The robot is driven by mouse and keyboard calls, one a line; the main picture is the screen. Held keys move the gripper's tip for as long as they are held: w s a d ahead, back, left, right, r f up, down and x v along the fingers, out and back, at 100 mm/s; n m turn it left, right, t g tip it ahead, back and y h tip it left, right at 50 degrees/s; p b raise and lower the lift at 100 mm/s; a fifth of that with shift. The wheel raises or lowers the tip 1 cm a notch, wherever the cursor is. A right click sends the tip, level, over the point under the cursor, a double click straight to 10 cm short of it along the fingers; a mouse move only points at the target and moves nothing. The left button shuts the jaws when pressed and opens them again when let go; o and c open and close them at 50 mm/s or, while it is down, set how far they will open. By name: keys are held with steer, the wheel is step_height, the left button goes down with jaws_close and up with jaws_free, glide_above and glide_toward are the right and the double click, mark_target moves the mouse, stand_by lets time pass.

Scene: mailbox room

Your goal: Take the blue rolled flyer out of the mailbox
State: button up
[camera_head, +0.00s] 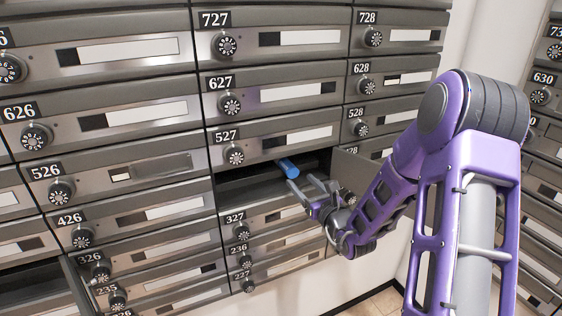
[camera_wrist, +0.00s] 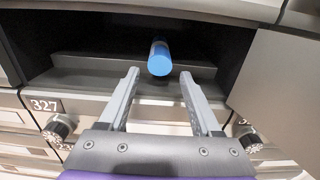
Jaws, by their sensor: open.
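The blue rolled flyer (camera_head: 287,168) lies in the open mailbox below box 527, its near end at the opening. In the wrist view the blue flyer (camera_wrist: 159,58) shows end-on, its round end facing me. The open mailbox (camera_wrist: 90,62) has a dark inside and a light floor. My gripper (camera_head: 311,188) is at the mailbox opening, just in front of and below the flyer in the head view. In the wrist view my gripper (camera_wrist: 159,76) has its two fingers apart. The flyer's end appears between and just beyond the fingertips, and nothing is held.
The mailbox's door (camera_wrist: 280,85) stands swung open on the right, close to my gripper. Box 327 (camera_wrist: 45,105) with its dial is below left. Box 527 (camera_head: 270,140) is shut above. Another door hangs open at the lower left (camera_head: 75,280).

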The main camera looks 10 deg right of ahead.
mark_target(294, 173)
steer(key=shift+b+x, duration=0.3)
steer(key=shift+x, duration=2.8)
jaws_close()
steer(key=shift+r, duration=0.1)
